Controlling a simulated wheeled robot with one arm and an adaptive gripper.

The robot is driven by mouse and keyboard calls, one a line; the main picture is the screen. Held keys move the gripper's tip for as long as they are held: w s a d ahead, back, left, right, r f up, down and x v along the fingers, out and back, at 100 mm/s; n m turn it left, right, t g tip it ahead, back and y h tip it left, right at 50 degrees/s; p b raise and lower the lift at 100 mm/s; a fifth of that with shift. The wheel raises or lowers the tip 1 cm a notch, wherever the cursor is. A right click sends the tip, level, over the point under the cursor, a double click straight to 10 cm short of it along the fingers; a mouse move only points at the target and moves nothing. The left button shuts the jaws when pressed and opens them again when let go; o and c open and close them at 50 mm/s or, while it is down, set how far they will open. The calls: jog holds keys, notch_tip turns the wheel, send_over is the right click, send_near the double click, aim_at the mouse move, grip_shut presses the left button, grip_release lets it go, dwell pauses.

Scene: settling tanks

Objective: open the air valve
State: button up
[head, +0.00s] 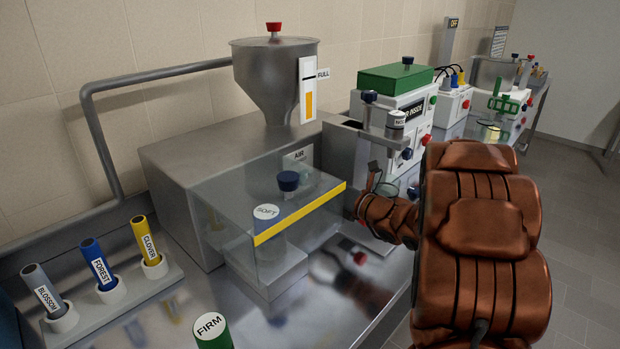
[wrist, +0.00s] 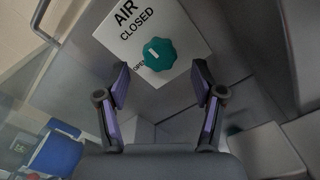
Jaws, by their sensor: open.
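The air valve is a teal scalloped knob (wrist: 158,61) on a white plate (wrist: 128,28) marked AIR and CLOSED. A white mark on the knob points up toward the word CLOSED. Another word below is partly hidden by the knob. My gripper (wrist: 163,82) is open and empty in the wrist view. Its two fingertips lie to the left and right, just below the knob in the picture, apart from it. My arm hides part of the head view.
A steel hopper (head: 275,75) rises behind. Labelled tubes (head: 98,262) stand at left, and a green FIRM cylinder (head: 212,332) at front. Instruments line the bench at right.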

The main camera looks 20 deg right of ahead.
jog(key=shift+x, duration=2.3)
jog(key=c, duration=1.1)
jog(key=shift+c, duration=0.2)
jog(key=shift+s+a+f+n+b, duration=0.1)
jog(key=shift+n+b, duration=0.95)
jog(key=shift+b, duration=0.25)
jog(key=shift+f+n+b, duration=0.1)
jog(key=shift+n+b, duration=0.95)
jog(key=shift+b, duration=0.25)
jog(key=shift+a+r+n+b, duration=0.1)
jog(key=shift+r+n+b, duration=0.05)
jog(key=shift+n+b, duration=5)
jog(key=shift+n, duration=0.25)
